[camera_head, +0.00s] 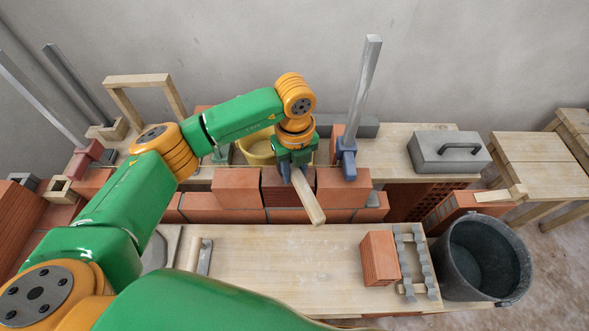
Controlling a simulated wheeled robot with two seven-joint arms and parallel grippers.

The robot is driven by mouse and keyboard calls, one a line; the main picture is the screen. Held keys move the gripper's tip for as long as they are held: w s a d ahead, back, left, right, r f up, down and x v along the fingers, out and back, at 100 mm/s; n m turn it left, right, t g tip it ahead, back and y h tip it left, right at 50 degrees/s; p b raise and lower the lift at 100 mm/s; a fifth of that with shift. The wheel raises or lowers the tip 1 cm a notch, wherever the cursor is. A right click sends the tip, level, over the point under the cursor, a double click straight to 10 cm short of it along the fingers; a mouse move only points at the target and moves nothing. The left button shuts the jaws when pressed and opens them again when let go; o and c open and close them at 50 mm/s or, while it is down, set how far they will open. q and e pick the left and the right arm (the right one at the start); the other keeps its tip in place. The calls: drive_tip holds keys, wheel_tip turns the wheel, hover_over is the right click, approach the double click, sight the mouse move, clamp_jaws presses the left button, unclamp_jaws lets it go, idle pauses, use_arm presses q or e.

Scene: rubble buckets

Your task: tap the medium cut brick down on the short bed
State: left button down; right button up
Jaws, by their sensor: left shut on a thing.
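My left gripper (294,163) is shut on a wooden bar-like handle (307,198). The handle slants down toward me in front of the brick wall; whatever is at its other end is hidden by the gripper. Behind it, a darker brick (275,190) sits in the wall's top row, between a brick on the left (236,187) and one on the right (343,187). The middle brick is probably the medium cut brick, but I cannot tell for sure. The bed under it is mostly hidden. My right gripper is not in view.
A wooden table (300,262) in front holds a loose brick (380,258) and a grey ladder-like piece (411,262). A black bucket (483,258) stands to its right. A yellow bucket (257,150) and a grey lidded box (447,153) are behind the wall. A metal post (362,90) rises nearby.

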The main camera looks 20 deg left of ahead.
use_arm(q)
drive_tip(key=shift+f+b, duration=1.5)
drive_tip(key=shift+f, duration=0.25)
wheel_tip(320, 180, up, 4)
drive_tip(key=p, duration=0.3)
drive_tip(key=shift+f, duration=0.3)
wheel_tip(320, 180, down, 4)
drive_tip(key=b, duration=0.3)
drive_tip(key=shift+r, duration=0.25)
wheel_tip(320, 180, up, 4)
drive_tip(key=p, duration=0.2)
drive_tip(key=shift+f+p, duration=0.25)
drive_tip(key=shift+p, duration=0.15)
drive_tip(key=shift+f, duration=0.15)
